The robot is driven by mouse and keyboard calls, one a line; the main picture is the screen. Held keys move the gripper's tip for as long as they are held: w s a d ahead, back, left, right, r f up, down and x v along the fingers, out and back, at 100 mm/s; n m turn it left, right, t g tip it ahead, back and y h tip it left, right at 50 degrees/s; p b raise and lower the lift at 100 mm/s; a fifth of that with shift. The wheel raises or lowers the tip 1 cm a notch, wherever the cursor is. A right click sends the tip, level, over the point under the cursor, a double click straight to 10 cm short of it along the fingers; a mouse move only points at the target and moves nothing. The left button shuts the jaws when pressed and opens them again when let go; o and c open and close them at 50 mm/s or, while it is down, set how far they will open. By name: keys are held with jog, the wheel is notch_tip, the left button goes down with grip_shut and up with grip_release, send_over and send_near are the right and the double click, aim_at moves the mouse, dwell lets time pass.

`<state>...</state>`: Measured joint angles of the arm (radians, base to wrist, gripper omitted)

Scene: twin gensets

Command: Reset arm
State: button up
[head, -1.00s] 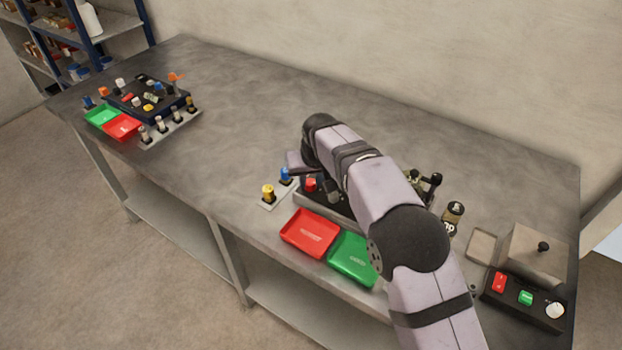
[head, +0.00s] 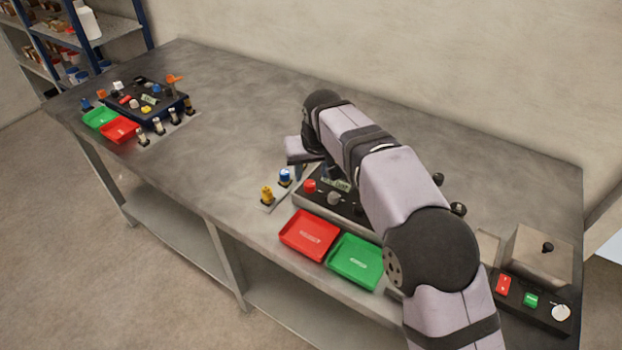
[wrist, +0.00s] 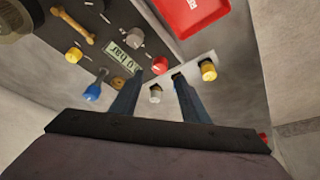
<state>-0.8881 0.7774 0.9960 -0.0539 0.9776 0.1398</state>
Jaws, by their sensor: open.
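My gripper (wrist: 156,76) is open, with its two dark fingers apart, in the wrist view. The near black panel (head: 318,208) carries a red knob (head: 310,186), a grey knob (head: 334,198) and a small display (head: 342,184). In the wrist view the display (wrist: 118,60) reads "bar", beside a blue-handled part (wrist: 94,90). In the head view, my arm covers much of this panel and most of the gripper.
A red tray (head: 309,235) and a green tray (head: 356,262) lie before the panel. Yellow (head: 266,193) and blue (head: 285,177) pieces stand left. A button box (head: 530,301) is at right. A second panel (head: 147,101) with trays is far left. The table's middle is clear.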

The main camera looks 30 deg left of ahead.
jog(key=shift+s+d+r, duration=0.2)
jog(key=shift+r, duration=0.4)
jog(key=w+d+h+p, duration=0.1)
jog(key=d+h+p, duration=0.35)
jog(key=d, duration=2.25)
jog(key=s+d+f+m+g+b, duration=0.1)
jog(key=s+d+f+m, duration=0.1)
jog(key=s+d, duration=0.2)
jog(key=s+d+f+m+g+b, duration=0.1)
jog(key=s+d+f+m, duration=0.1)
jog(key=s+d, duration=0.2)
jog(key=s+d+f+m+y+b, duration=0.1)
jog(key=s+d+f+m, duration=0.1)
jog(key=d, duration=0.7)
jog(key=shift+s+d+f+g+b, duration=0.15)
jog(key=shift+s+f+g, duration=0.1)
jog(key=shift+s, duration=0.2)
jog(key=shift+s+d+f+g+b, duration=0.15)
jog(key=shift+s+f, duration=0.1)
jog(key=shift+s, duration=0.2)
jog(key=s+d+f+m, duration=0.2)
jog(key=s+d+m, duration=0.15)
jog(key=s, duration=0.45)
notch_tip(320, 180, up, 14)
jog(key=p, duration=1.4)
jog(key=shift+w+n+g, duration=0.2)
jog(key=shift+n+g, duration=0.1)
jog(key=shift+n, duration=0.05)
